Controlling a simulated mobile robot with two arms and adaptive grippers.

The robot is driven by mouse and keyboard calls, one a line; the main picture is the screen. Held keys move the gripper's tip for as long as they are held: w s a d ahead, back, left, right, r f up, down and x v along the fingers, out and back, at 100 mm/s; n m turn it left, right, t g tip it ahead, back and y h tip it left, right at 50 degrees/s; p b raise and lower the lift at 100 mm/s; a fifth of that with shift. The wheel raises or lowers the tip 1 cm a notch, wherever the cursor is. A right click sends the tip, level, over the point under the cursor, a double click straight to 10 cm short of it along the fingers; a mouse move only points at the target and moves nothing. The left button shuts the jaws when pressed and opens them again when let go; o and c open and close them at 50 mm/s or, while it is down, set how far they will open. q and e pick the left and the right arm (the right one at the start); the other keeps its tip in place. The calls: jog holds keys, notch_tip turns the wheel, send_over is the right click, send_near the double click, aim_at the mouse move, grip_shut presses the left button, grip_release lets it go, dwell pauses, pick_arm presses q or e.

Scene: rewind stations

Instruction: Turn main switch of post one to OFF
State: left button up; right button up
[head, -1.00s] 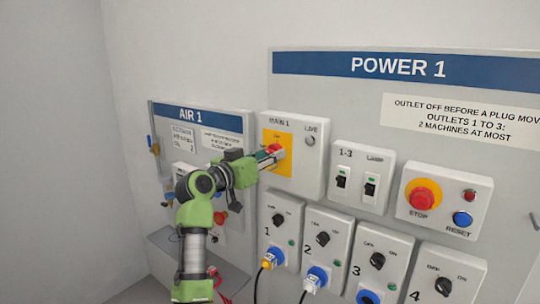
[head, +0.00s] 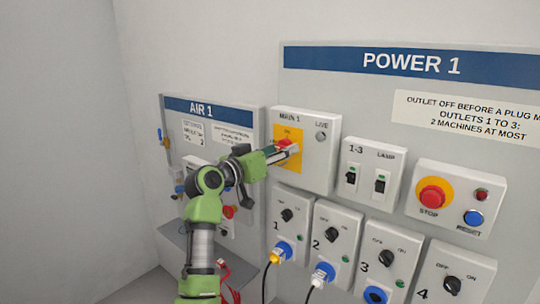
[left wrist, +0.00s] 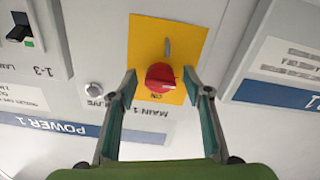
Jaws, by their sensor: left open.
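The main switch of post one is a red rotary knob (left wrist: 160,77) on a yellow plate (left wrist: 190,44), on the box marked MAIN 1 (head: 316,165). In the left wrist view the box appears upside down, with the ON mark just below the knob. A grey upright piece shows above the knob on the plate. My left gripper (head: 290,150) is open at the plate. In the left wrist view its two fingers (left wrist: 160,88) stand on either side of the knob, with gaps visible. The LIVE lamp (head: 321,136) looks grey. My right gripper is not in view.
Right of the box are switches 1-3 (head: 351,178) and LAMP (head: 381,182), then the red STOP button (head: 434,197) and blue RESET button (head: 473,217). Outlet boxes with black knobs line up below. The AIR 1 panel (head: 237,117) is at left, partly behind my arm.

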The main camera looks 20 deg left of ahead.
pick_arm(q)
jog(key=v, duration=1.1)
jog(key=shift+s, duration=0.3)
jog(key=shift+a, duration=0.1)
notch_tip(320, 180, down, 43)
jog(key=w+n+g+y, duration=0.1)
jog(key=n+g+y, duration=0.25)
jog(key=g, duration=0.25)
jog(key=s+f+g+y+b, duration=0.1)
jog(key=s+f, duration=0.3)
jog(key=f, duration=0.4)
jog(key=s+f+g, duration=0.2)
jog(key=s+f, duration=0.3)
jog(key=f, duration=0.4)
jog(key=s+d+f+m+g+y, duration=0.2)
jog(key=s+f+m+g, duration=0.15)
jog(key=s+f, duration=1.9)
jog(key=s+f+g, duration=0.1)
jog(key=s+f, duration=0.2)
jog(key=s, duration=1.1)
jog(key=s+d+f+m+g+b, duration=0.1)
jog(key=s+f+g, duration=0.1)
jog(key=s, duration=1.2)
jog(key=shift+f, duration=0.65)
